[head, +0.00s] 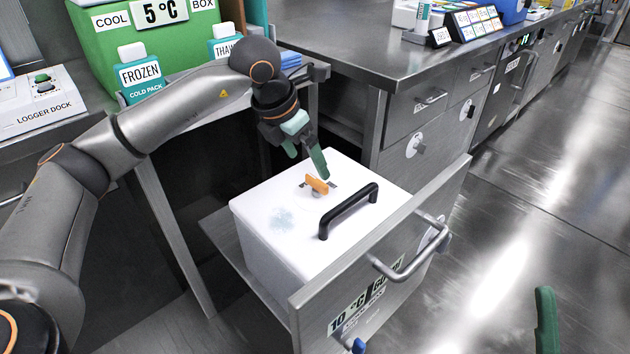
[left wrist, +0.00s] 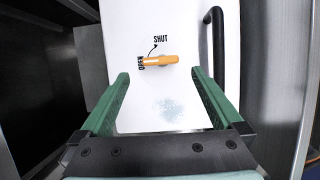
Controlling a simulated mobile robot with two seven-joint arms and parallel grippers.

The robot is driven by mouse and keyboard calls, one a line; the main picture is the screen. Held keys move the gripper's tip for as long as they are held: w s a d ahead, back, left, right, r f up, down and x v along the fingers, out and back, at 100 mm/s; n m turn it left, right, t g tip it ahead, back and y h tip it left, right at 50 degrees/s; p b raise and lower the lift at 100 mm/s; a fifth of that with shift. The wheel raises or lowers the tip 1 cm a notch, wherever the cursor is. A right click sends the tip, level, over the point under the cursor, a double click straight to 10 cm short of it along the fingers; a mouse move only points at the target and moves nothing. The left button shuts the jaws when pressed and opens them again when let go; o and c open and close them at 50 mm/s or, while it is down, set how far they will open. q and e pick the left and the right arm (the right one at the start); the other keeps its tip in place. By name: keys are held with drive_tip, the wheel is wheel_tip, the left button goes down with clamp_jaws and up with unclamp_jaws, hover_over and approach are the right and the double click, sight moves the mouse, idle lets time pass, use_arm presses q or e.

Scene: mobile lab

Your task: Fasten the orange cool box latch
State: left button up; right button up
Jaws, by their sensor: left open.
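The orange latch (head: 317,184) sits on the white lid of the cool box (head: 270,225), which stands in a pulled-out drawer. In the left wrist view the latch (left wrist: 160,61) lies crosswise, its left end at a small dark label that seems to read OPEN. A curved arrow runs up from it to the word SHUT (left wrist: 160,39). My left gripper (head: 306,160) is open above the lid, its green fingers either side of the latch and apart from it. Only one green finger of my right gripper (head: 546,320) shows, at the lower right.
A black handle (head: 348,210) stands up from the lid beside the latch. The drawer front (head: 400,255) with its metal bar handle rises at the near side. A steel counter (head: 370,60) is behind. A green cool box (head: 95,45) and cold packs stand at upper left.

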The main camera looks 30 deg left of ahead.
sight(316, 180)
use_arm(q)
drive_tip(key=b+x, duration=0.1)
drive_tip(key=x, duration=0.5)
drive_tip(key=shift+w+d+f+b, duration=0.1)
drive_tip(key=shift+b, duration=0.2)
use_arm(e)
wheel_tip(316, 180, down, 3)
drive_tip(key=shift+w+a+r, duration=0.1)
drive_tip(key=shift+a+r, duration=0.05)
drive_tip(key=shift+r, duration=0.05)
use_arm(q)
drive_tip(key=shift+c, duration=0.2)
drive_tip(key=c, duration=1.2)
